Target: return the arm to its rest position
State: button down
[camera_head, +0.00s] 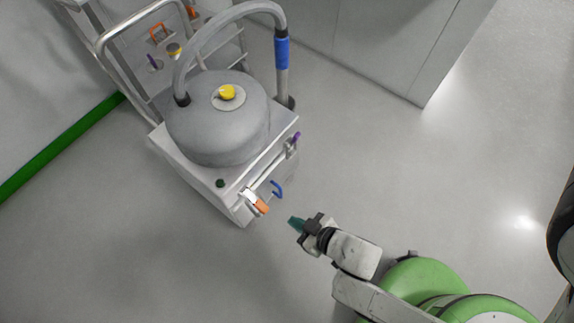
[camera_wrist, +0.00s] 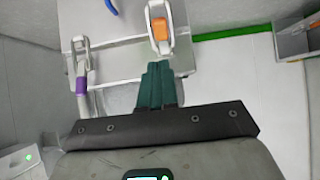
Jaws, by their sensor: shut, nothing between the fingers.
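My gripper (camera_head: 296,223) is at the end of my arm, in the lower middle of the head view. Its teal fingers are together and hold nothing. It is apart from the grey machine (camera_head: 218,120), to the right of and below its front corner. In the wrist view the shut fingers (camera_wrist: 158,84) point toward the machine's front, just below an orange-handled clamp (camera_wrist: 159,28). The same clamp shows in the head view (camera_head: 259,206).
A blue hook (camera_head: 277,189) and a purple-handled clamp (camera_head: 295,138) are on the machine's front. A grey hose with a blue grip (camera_head: 282,53) arches over it. A grey cabinet (camera_head: 385,40) stands behind. The floor (camera_head: 430,170) to the right is clear.

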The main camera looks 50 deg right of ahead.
jog(key=shift+s+r, duration=0.15)
jog(key=shift+s, duration=0.1)
jog(key=w+d+r+m+g+h+p, duration=0.15)
jog(key=d+r+g+p, duration=0.25)
jog(key=d+r+p, duration=0.45)
jog(key=s+a+r+n+g+y+p, duration=0.1)
jog(key=s+r+g+p, duration=0.2)
jog(key=r, duration=1.1)
jog(key=shift+s+r+g, duration=0.15)
jog(key=shift+s+g, duration=0.45)
jog(key=shift+g, duration=0.6)
